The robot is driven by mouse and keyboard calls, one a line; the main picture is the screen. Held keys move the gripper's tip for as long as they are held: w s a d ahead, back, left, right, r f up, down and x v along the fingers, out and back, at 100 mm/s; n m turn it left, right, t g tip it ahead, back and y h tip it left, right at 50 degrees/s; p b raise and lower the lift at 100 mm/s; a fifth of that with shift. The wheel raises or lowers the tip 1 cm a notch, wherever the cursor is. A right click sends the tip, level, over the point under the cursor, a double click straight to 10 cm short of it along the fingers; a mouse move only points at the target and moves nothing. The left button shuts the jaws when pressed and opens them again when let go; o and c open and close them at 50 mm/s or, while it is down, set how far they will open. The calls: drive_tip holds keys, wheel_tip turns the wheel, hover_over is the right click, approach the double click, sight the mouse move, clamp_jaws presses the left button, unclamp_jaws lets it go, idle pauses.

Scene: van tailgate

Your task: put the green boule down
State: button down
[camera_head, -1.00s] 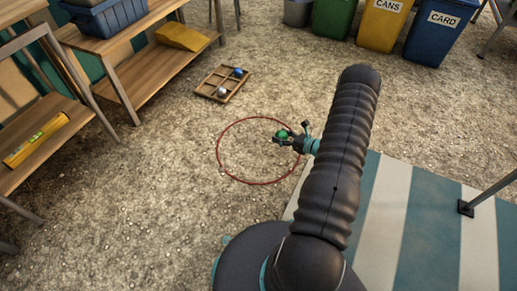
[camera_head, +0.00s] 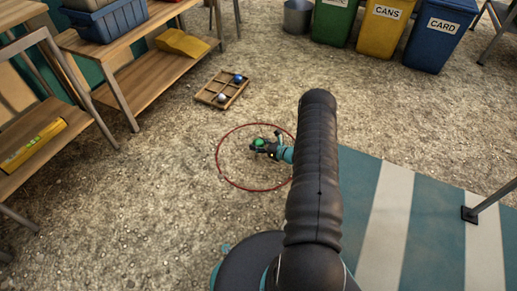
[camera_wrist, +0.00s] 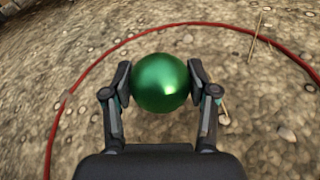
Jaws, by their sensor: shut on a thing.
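The green boule (camera_head: 259,143) is a shiny metallic ball. It also shows large in the wrist view (camera_wrist: 161,83), between the two fingers of my gripper (camera_wrist: 161,88). My gripper (camera_head: 264,146) is shut on it, with one finger pad at each side. In the head view the boule and gripper appear inside the red ring (camera_head: 221,174) on the gravel. In the wrist view the ring (camera_wrist: 116,48) curves beyond and around the boule. I cannot tell whether the boule touches the ground.
A wooden divided tray (camera_head: 209,98) with a blue and a silvery ball lies on the gravel beyond the ring. Wooden shelves (camera_head: 150,84) stand at left, bins (camera_head: 385,25) at the back. A striped mat (camera_head: 384,215) lies at right. Gravel inside the ring is otherwise clear.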

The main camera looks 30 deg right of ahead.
drive_tip(key=shift+f, duration=1.15)
drive_tip(key=shift+f+b, duration=0.35)
drive_tip(key=shift+b, duration=0.1)
drive_tip(key=shift+f+b, duration=0.3)
drive_tip(key=shift+c, duration=1.6)
unclamp_jaws()
